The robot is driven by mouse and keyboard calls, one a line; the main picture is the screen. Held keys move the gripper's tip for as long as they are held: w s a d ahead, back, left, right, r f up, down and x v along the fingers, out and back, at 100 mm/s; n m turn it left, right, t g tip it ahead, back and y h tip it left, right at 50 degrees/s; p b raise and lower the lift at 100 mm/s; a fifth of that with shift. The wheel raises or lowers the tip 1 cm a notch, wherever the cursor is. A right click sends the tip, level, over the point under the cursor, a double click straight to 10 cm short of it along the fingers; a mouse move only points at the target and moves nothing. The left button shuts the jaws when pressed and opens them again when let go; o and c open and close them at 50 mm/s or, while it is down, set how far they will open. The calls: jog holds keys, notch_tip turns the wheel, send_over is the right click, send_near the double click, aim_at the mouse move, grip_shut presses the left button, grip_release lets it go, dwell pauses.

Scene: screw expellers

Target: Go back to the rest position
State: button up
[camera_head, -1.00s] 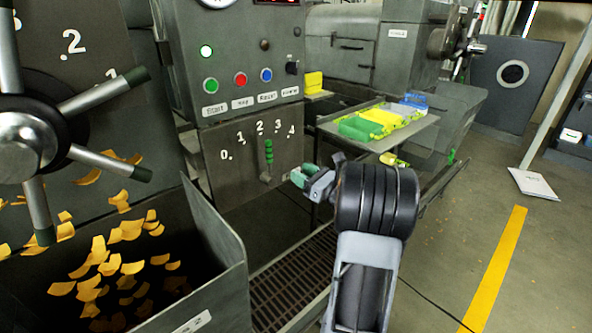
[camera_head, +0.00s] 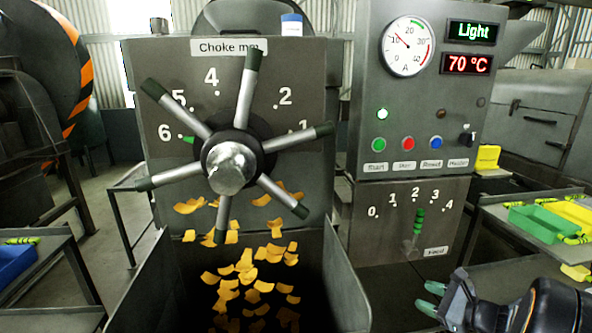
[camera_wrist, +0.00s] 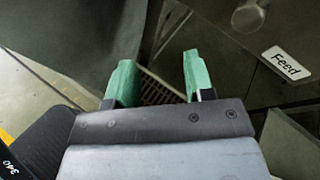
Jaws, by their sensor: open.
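My gripper (camera_head: 430,298) shows at the lower right of the head view, in front of the feed panel and apart from it. In the wrist view its two green fingertips (camera_wrist: 155,82) stand apart with nothing between them. Beyond them are a dark floor grating and the machine's side. The feed lever (camera_head: 418,225) with its green grip stands between 2 and 3 on its scale, above my gripper.
The spoked choke wheel (camera_head: 230,165) is at centre left, its green pointer near 6. Orange flakes drop into an open bin (camera_head: 347,280) below. A control panel (camera_head: 425,120) reads "Light" and 70 °C. Trays on a side table (camera_head: 490,212) stand at right.

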jog(key=s+a+r+n+g+h+p, duration=0.2)
jog(key=s+a+n+g+h+p, duration=0.2)
jog(key=s+a+n+g, duration=0.9)
jog(key=s+a+r+n+t+h+p, duration=0.1)
jog(key=a+r+n+t+h+p, duration=0.3)
jog(key=r+n, duration=0.6)
jog(key=shift+s+a+r+n+t+p, duration=0.2)
jog(key=shift+a+n+t+p, duration=0.15)
jog(key=shift+n+t+p, duration=0.35)
jog(key=shift+c, duration=0.6)
jog(key=shift+a, duration=0.1)
